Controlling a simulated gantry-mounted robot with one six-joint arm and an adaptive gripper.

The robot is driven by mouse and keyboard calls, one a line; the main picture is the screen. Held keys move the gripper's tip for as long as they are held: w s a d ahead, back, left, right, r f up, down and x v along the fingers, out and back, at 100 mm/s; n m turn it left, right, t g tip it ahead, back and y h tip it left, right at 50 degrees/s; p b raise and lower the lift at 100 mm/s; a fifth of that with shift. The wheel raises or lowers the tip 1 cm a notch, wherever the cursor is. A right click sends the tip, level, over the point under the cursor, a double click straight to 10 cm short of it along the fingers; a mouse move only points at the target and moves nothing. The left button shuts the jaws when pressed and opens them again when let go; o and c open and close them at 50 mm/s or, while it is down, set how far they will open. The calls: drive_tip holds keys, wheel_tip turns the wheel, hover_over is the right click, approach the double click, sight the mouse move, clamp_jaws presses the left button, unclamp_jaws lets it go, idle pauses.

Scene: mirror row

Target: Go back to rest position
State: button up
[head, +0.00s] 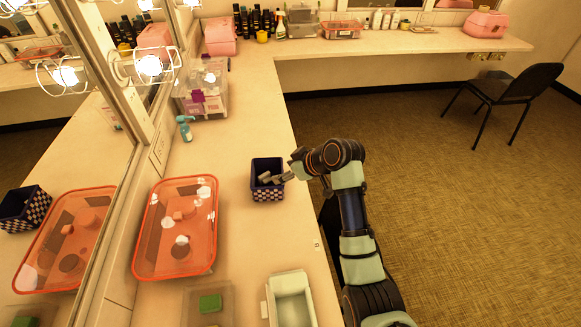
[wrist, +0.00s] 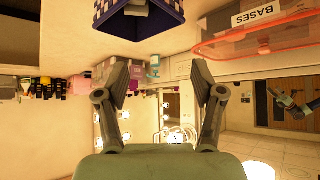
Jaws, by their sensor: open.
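My gripper (wrist: 163,82) is open in the wrist view, with its two fingers spread wide and nothing between them. In the head view my gripper (head: 287,174) is at the right edge of a small dark blue bin (head: 267,192) with a checkered side. Grey shapes show at the bin's mouth; I cannot tell which are my fingers and which are contents. The bin also shows at the top of the wrist view (wrist: 160,20), apart from the fingertips there.
An orange tray (head: 211,240) with small items lies left of the bin, beside the mirror. A pale green open box (head: 292,300) stands at the front. A teal pump bottle (head: 185,129) and a clear organizer (head: 203,100) stand behind. A black chair (head: 515,90) is right, over open floor.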

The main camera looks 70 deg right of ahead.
drive_tip(key=v, duration=0.3)
idle(0.4)
drive_tip(key=w+a+n, duration=0.1)
drive_tip(key=w+a, duration=0.3)
drive_tip(key=a, duration=0.5)
drive_tip(key=w+a+t, duration=0.1)
drive_tip(key=w+a, duration=0.3)
drive_tip(key=a, duration=0.5)
drive_tip(key=w+a+n, duration=0.1)
drive_tip(key=w+a, duration=0.3)
drive_tip(key=a, duration=0.6)
drive_tip(key=s+a+r+n+t+y, duration=0.1)
drive_tip(key=s+a+r+t, duration=0.15)
drive_tip(key=a, duration=0.85)
drive_tip(key=s+a+r+t+y, duration=0.1)
drive_tip(key=s+a+r+y, duration=0.2)
drive_tip(key=a, duration=0.8)
wheel_tip(320, 180, up, 19)
drive_tip(key=d+h+p, duration=0.1)
drive_tip(key=p, duration=1.8)
drive_tip(key=shift+s+r+h, duration=0.2)
drive_tip(key=shift+s+h, duration=0.1)
drive_tip(key=shift+h, duration=0.1)
